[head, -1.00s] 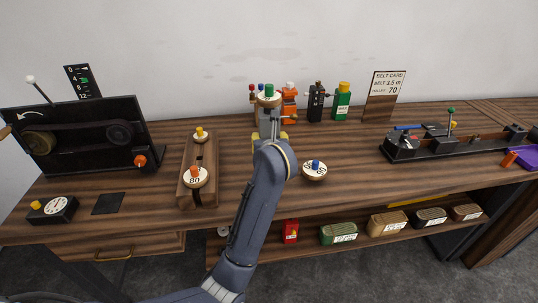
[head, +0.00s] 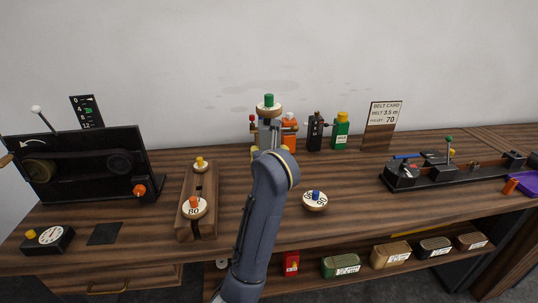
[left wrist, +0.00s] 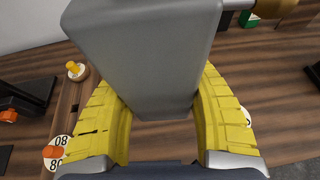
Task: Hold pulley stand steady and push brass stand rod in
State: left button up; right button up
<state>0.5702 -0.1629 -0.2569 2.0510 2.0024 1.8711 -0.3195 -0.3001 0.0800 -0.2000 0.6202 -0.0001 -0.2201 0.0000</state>
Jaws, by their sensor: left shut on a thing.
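My left gripper (head: 270,151) shows mostly from behind in the head view. In the left wrist view its yellow fingers (left wrist: 163,112) are shut on a grey, tapered block (left wrist: 150,55). In the head view a pale pulley with a green knob (head: 268,104) sits above this grey block, upright; I cannot tell surely whether the block is the pulley stand. A gold-brown round piece (left wrist: 275,8) shows at the top right of the left wrist view; I cannot tell whether it is the brass rod. My right gripper is not in view.
A wooden block (head: 210,208) with two pulleys (head: 194,207) stands to the left. A loose pulley (head: 315,201) lies to the right. Orange (head: 289,133), black (head: 314,132) and green (head: 341,131) units stand behind. A black belt machine (head: 80,165) is at far left.

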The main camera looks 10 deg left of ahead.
pick_arm(q)
jog(key=shift+f, duration=9.3)
jog(key=shift+f, duration=0.6)
